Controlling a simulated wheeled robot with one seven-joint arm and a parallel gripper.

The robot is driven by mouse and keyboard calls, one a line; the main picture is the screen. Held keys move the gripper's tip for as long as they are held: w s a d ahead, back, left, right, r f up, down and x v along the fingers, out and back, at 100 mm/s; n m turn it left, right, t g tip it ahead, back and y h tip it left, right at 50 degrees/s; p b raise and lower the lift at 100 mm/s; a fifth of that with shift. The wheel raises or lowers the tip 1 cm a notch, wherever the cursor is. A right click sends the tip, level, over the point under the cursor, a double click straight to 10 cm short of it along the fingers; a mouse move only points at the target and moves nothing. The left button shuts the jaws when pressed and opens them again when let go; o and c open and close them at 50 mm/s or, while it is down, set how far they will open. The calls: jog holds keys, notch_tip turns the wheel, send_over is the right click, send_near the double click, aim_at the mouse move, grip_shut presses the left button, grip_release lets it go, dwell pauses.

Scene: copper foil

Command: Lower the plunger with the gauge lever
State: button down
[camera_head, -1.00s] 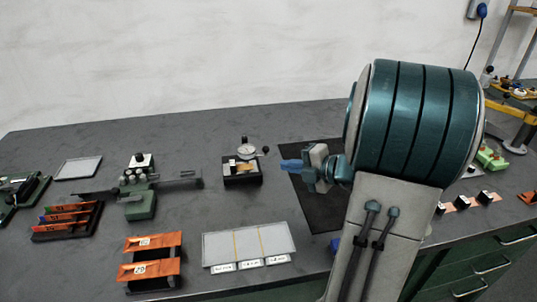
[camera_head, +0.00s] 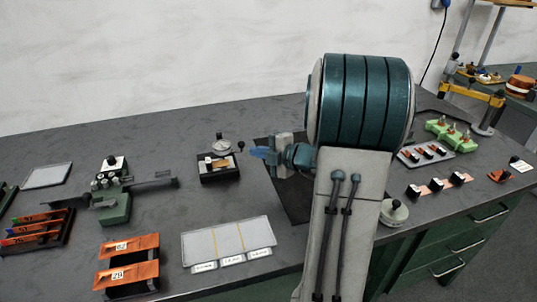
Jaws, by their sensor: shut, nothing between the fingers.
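The gauge stands on a black base (camera_head: 220,170) with a round dial (camera_head: 222,146) on top, left of my gripper in the head view. A small lever with a dark knob (camera_head: 241,145) sticks out at the dial's right side. A copper-coloured piece and a white label lie on the base; the plunger is too small to make out. My gripper (camera_head: 257,153) has blue fingers pointing left towards the gauge. It is shut and empty, just right of the base and apart from the lever knob in the picture.
A green device with a long arm (camera_head: 115,202) stands left of the gauge. Orange numbered holders (camera_head: 130,262) and a sectioned pale tray (camera_head: 228,243) lie in front. A dark mat (camera_head: 292,205) lies under my arm. Green and copper parts stand at right.

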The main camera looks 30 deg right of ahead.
jog(key=x, duration=0.4)
jog(key=shift+w+d+f, duration=0.2)
jog(key=shift+w+f, duration=0.05)
jog(key=shift+w, duration=0.25)
jog(key=shift+w+d+f, duration=0.25)
jog(key=shift+w, duration=0.3)
jog(key=shift+w+d+f, duration=0.25)
jog(key=shift+w+d, duration=0.05)
jog(key=shift+w, duration=0.35)
jog(key=shift+w+r+p, duration=0.1)
jog(key=shift+r+p, duration=0.1)
jog(key=shift+p, duration=0.15)
